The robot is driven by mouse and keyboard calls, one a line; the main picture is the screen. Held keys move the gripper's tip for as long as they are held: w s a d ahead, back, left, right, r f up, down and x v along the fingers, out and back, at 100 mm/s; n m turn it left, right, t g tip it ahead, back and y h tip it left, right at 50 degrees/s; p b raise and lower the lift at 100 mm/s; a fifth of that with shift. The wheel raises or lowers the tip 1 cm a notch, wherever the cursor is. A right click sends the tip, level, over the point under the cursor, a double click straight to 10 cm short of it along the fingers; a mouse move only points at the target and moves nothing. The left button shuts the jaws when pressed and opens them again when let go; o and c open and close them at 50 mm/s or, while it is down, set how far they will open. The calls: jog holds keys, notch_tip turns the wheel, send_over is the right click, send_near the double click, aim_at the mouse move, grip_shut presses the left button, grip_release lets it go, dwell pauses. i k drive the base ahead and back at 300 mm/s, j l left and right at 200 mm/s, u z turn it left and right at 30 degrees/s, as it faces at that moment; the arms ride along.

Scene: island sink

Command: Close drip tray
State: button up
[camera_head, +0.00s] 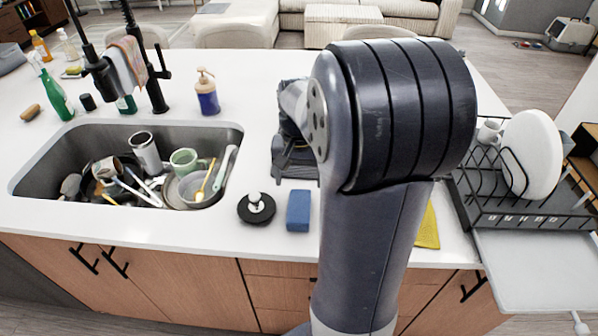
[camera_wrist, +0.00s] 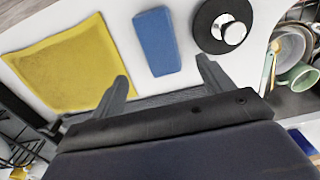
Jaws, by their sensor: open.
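The drip tray (camera_head: 535,268) is a pale flat tray under the black dish rack (camera_head: 515,212) at the right of the head view. It sticks out from beneath the rack, past the counter's front edge. My gripper (camera_wrist: 166,80) is open and empty in the wrist view, its two fingers spread wide above the counter. The blue sponge (camera_wrist: 157,41) lies beyond the gap between them. In the head view my arm hides much of the middle, and the gripper is well left of the tray, not touching it.
A white plate (camera_head: 532,155) and a mug (camera_head: 489,132) stand in the rack. A yellow cloth (camera_head: 428,228) lies left of the tray. The blue sponge (camera_head: 298,210) and a black round stopper (camera_head: 257,208) lie beside the sink (camera_head: 225,135), which holds several dishes.

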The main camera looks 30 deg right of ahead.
aim_at(529, 272)
jog(key=z, duration=2.45)
jog(key=l+z, duration=0.4)
jog(key=z, duration=0.15)
jog(key=i, duration=0.05)
